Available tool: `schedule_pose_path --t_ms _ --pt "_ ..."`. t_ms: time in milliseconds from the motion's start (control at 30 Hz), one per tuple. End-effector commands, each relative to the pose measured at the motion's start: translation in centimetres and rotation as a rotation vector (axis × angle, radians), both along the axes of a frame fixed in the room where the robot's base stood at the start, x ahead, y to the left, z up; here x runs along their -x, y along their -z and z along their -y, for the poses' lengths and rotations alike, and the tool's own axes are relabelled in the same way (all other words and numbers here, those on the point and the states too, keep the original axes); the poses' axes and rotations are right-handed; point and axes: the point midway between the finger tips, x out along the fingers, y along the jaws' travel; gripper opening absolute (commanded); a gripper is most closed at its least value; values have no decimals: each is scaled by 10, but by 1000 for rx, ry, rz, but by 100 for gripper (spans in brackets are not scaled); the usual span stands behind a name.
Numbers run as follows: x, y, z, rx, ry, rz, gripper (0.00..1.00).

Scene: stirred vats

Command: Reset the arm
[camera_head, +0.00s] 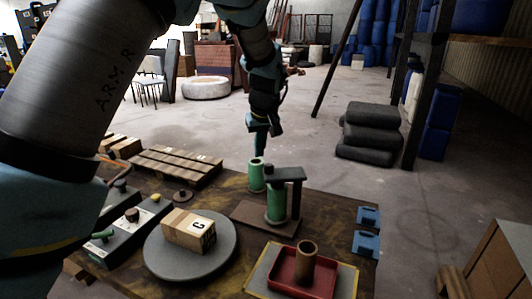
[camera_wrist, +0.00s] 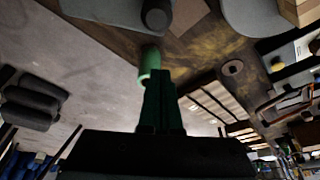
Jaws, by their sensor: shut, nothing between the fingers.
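My arm crosses the head view from the left and comes down over the back of the workbench (camera_head: 340,212). My gripper (camera_head: 257,150) points down just above a green cylinder (camera_head: 256,176) at the bench's back edge. In the wrist view my gripper (camera_wrist: 161,75) is shut with nothing between its fingers, and the green cylinder (camera_wrist: 149,58) shows just beyond the tips. Whether the tips touch it I cannot tell. A second green cylinder (camera_head: 276,207) stands under a dark bracket (camera_head: 285,173) on a brown plate (camera_head: 244,216).
A box marked G (camera_head: 188,230) sits on a round grey disc (camera_head: 161,261). A red tray (camera_head: 283,278) holds a brown cylinder (camera_head: 306,258). A slatted pallet (camera_head: 177,166) and dark control boxes (camera_head: 147,215) are at left. Blue brackets (camera_head: 367,243) line the right edge.

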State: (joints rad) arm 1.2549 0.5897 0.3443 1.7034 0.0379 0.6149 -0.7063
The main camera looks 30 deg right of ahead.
Motion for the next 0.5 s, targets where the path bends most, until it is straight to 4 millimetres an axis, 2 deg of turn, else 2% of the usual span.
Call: schedule_pose_path --t_ms 33,200,333,500 --pt "8 -13 3 11 10 4 0" --pt "20 -48 0 10 8 2 0" --pt "27 -69 -2 8 8 3 0" --pt "32 -84 -3 6 7 1 0"
